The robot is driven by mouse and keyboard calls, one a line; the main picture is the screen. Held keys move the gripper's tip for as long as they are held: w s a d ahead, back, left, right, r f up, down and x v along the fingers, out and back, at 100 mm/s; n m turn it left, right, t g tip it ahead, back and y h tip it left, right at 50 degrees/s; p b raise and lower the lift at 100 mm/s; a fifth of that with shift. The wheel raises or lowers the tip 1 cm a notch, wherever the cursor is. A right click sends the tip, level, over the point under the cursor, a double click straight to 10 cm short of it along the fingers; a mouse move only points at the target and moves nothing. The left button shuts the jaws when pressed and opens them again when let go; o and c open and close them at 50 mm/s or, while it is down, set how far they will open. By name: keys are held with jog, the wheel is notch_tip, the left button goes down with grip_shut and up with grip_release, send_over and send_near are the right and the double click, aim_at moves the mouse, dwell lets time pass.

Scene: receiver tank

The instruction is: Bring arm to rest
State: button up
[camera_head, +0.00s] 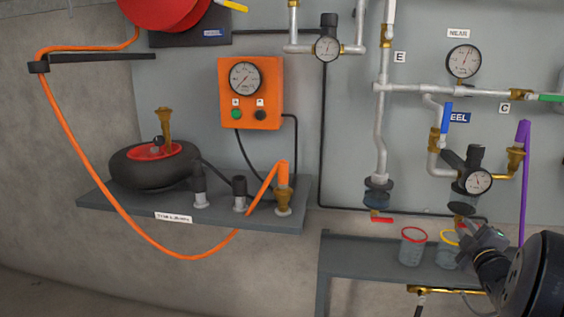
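My arm reaches in from the lower right corner of the head view. Its dark wrist has a small green light. My gripper (464,228) is at the arm's far end, small and partly lost against the dark fittings behind it. I cannot tell whether its fingers are open or shut, or whether it holds anything. It appears just above and right of the yellow-rimmed cup (447,250) in the picture; the arm covers part of that cup.
A red-rimmed cup (412,247) stands on the grey right shelf (365,262). Pipes, valves and a gauge (478,181) crowd the wall near my arm. An orange hose (90,165) loops across the left. The lower left floor is clear.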

jog(key=shift+r+m+p, duration=0.1)
jog(key=shift+m+p, duration=0.9)
jog(key=shift+m, duration=0.2)
